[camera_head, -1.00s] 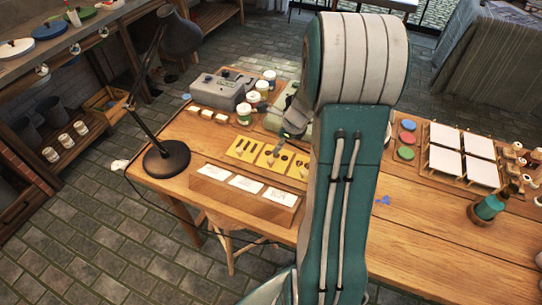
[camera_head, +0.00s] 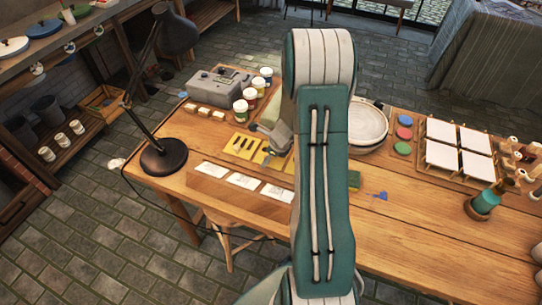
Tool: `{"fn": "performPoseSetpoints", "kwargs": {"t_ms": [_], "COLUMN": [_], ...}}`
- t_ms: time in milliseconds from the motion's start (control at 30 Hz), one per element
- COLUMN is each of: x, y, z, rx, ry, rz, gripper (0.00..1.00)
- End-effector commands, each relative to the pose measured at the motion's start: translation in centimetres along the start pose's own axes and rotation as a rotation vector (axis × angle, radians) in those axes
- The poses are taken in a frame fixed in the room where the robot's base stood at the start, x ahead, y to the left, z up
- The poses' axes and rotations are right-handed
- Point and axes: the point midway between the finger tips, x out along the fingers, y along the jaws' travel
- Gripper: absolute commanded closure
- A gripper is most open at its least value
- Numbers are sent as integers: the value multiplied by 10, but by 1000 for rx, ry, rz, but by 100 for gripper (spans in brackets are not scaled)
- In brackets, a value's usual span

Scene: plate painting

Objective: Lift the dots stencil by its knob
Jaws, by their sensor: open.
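Several yellow stencil plates lie in a row near the middle of the table. The left one (camera_head: 241,146) has dark bar-shaped slots. The one to its right, which looks like the dots stencil (camera_head: 264,158), is partly covered by my gripper and arm. Its holes and its knob are not clear at this size. My gripper (camera_head: 263,149) is grey, points down and is open, just above or at this stencil. Whether its fingers are around the knob or touching it, I cannot tell. Any stencil further right is hidden behind my arm.
A row of white cards (camera_head: 243,181) lies in front of the stencils. Paint jars (camera_head: 241,110) and a grey box (camera_head: 217,88) stand behind. A black lamp (camera_head: 163,156) is at left. A round pale basin (camera_head: 372,125) and white tiles (camera_head: 460,150) lie right.

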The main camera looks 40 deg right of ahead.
Motion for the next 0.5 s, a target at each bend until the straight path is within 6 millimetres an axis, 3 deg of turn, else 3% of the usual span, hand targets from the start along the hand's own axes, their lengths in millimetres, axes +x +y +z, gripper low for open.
{"fn": "performPoseSetpoints", "kwargs": {"t_ms": [233,400,500], "x": [2,2,2], "y": [0,0,0], "z": [0,0,0], "rx": [0,0,0], "ry": [0,0,0], "rz": [-1,0,0], "gripper": [24,100,100]}}
